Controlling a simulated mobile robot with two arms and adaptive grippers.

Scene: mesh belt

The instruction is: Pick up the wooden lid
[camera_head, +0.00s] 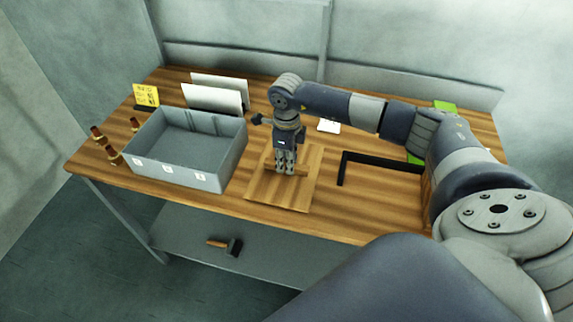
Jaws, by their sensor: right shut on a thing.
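The wooden lid (292,195) is a square light-brown board with a raised wooden handle bar, at the middle of the wooden table, right of the grey bin. My right gripper (285,168) points straight down over the lid's middle and is shut on the lid's handle. The fingers hide part of the handle. The lid looks level; I cannot tell whether it touches the tabletop. My left gripper is not in view.
A grey open bin (214,172) looks empty on the left of the table (362,214). Brown bottles (113,155), a yellow sign (146,96) and white panels (212,98) stand around it. A black L-shaped bar (378,160) lies right of the lid. A hammer (232,246) lies on the lower shelf.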

